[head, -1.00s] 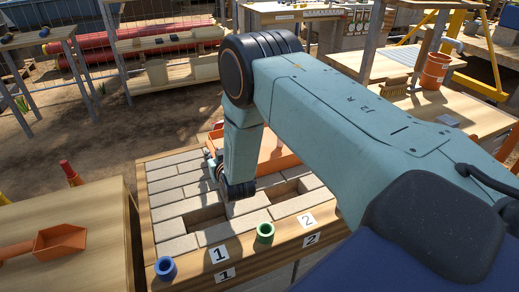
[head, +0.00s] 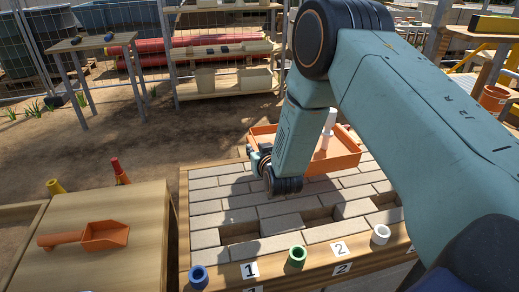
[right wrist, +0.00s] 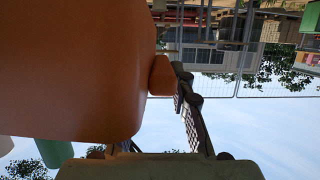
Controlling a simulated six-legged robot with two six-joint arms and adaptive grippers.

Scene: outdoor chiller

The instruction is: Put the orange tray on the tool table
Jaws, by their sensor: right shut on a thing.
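The orange tray (head: 343,160) is in the head view, at the back of the brick-topped table, with a white upright cylinder (head: 326,130) at it. I cannot tell if the tray rests on the bricks or is held just above them. My right gripper (head: 258,162) is at the tray's near left edge, partly hidden by my arm. In the right wrist view the tray (right wrist: 70,70) fills the left side, and the right gripper (right wrist: 178,95) is shut on its edge piece. My left gripper is not in view. I cannot tell which table is the tool table.
The brick-topped table (head: 215,262) has gaps in its bricks and blue (head: 199,277), green (head: 297,256) and white (head: 380,235) cups along its front. A wooden table (head: 110,205) with an orange scoop (head: 105,235) stands left. Shelves (head: 225,55) stand behind bare ground.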

